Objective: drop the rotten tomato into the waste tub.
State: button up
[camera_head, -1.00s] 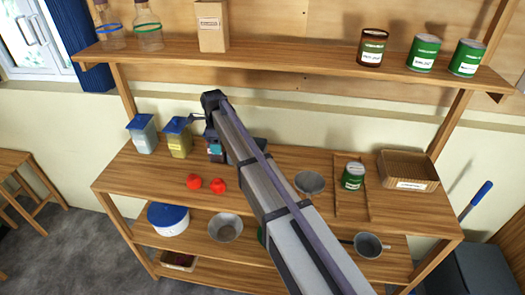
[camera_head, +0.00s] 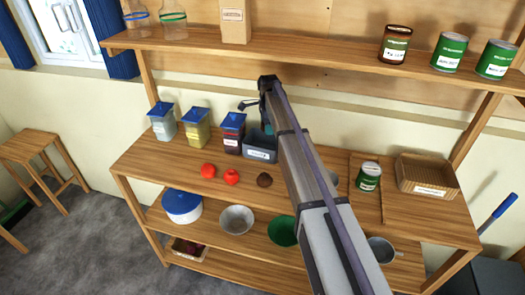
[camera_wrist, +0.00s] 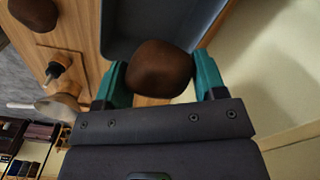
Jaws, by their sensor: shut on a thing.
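My gripper (camera_wrist: 160,78) has teal fingers and is shut on a dark brown, rounded tomato (camera_wrist: 160,68), seen in the wrist view. A grey-blue tub (camera_wrist: 118,35) lies just beyond the held tomato there; the tomato overlaps its edge in the picture. In the head view this labelled tub (camera_head: 260,155) stands on the counter, partly behind my arm. There, my gripper is mostly hidden by the arm, with a bit of teal showing above the tub. Another dark brown round thing (camera_head: 264,180) lies on the counter, with two red tomatoes (camera_head: 208,171) to its left.
Blue-lidded jars (camera_head: 197,128) stand left of the tub. Bowls (camera_head: 237,220) and a blue-lidded pot (camera_head: 182,206) fill the lower shelf. An upper shelf (camera_head: 310,52) runs behind my arm.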

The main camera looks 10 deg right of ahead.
notch_tip(320, 180, down, 5)
jog(key=b, duration=0.4)
jog(key=o, duration=0.8)
jog(key=shift+r, duration=0.15)
notch_tip(320, 180, up, 11)
jog(key=p, duration=1.1)
jog(key=shift+f, duration=0.2)
